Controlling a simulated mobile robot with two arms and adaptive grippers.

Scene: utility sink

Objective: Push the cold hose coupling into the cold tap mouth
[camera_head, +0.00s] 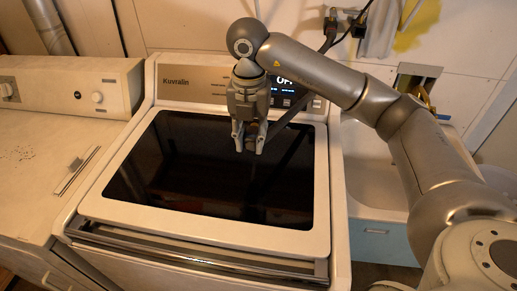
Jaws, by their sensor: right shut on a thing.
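My right gripper (249,142) points down over the dark glass lid of the washer, shut on a small dark piece that looks like the hose coupling (250,149). The fingers hide most of that piece. A dark hose (288,117) runs from beside the gripper up and right, then passes behind my arm. Dark tap fittings (332,24) show on the wall at the top, well above and right of the gripper. I cannot tell which is the cold tap, and its mouth is too small to make out. My left gripper is out of view.
The washer (325,200) fills the middle, with its control panel (200,83) behind the lid. A second white machine (105,80) stands at left, with a thin flat item (76,172) on top. A pale sink basin (368,165) is at right, partly behind my arm.

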